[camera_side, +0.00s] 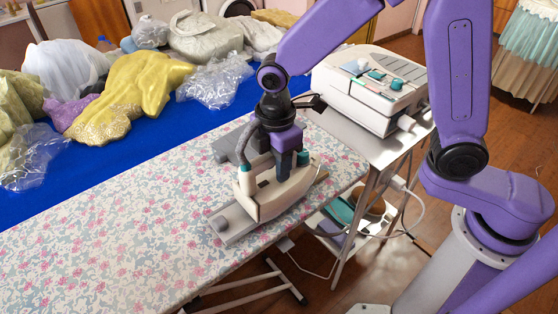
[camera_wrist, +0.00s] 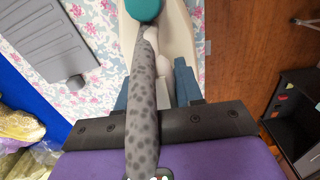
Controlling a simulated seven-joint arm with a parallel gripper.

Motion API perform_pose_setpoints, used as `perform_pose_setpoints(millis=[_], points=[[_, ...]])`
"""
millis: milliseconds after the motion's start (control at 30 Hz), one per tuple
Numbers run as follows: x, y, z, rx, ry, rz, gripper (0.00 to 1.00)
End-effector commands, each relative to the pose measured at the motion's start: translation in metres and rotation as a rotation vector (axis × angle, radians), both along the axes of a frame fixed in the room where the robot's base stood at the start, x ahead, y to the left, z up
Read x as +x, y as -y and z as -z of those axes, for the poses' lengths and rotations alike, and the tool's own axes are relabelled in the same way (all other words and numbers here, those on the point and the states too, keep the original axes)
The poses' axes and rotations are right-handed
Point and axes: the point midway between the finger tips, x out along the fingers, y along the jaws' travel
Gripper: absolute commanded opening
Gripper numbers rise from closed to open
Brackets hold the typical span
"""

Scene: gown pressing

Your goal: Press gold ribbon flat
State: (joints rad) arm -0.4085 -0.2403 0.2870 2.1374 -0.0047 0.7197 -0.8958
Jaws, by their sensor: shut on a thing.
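My gripper (camera_side: 288,158) is shut on the handle of a cream iron (camera_side: 270,197) with teal parts. In the wrist view, my gripper's blue fingers (camera_wrist: 155,90) flank the handle, partly hidden by a speckled grey cord or hose; the iron's cream body (camera_wrist: 180,30) is beyond. I cannot clearly make out a gold ribbon; a tan strip (camera_side: 320,178) shows beside the iron.
The floral ironing board (camera_side: 110,240) is mostly clear on the left. A grey plate (camera_side: 232,146) lies behind the iron. A cream steam unit (camera_side: 370,88) stands on a side table. Gold cloth (camera_side: 145,82) and plastic-wrapped bundles lie on the blue surface (camera_side: 190,118).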

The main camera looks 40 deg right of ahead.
Motion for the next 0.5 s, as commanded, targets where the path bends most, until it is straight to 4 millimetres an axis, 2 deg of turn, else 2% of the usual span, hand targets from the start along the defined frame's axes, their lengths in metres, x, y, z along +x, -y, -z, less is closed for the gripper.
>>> perform_pose_setpoints(millis=[500], points=[[0.001, -0.041, 0.001, 0.002, 0.002, -0.003, 0.0]])
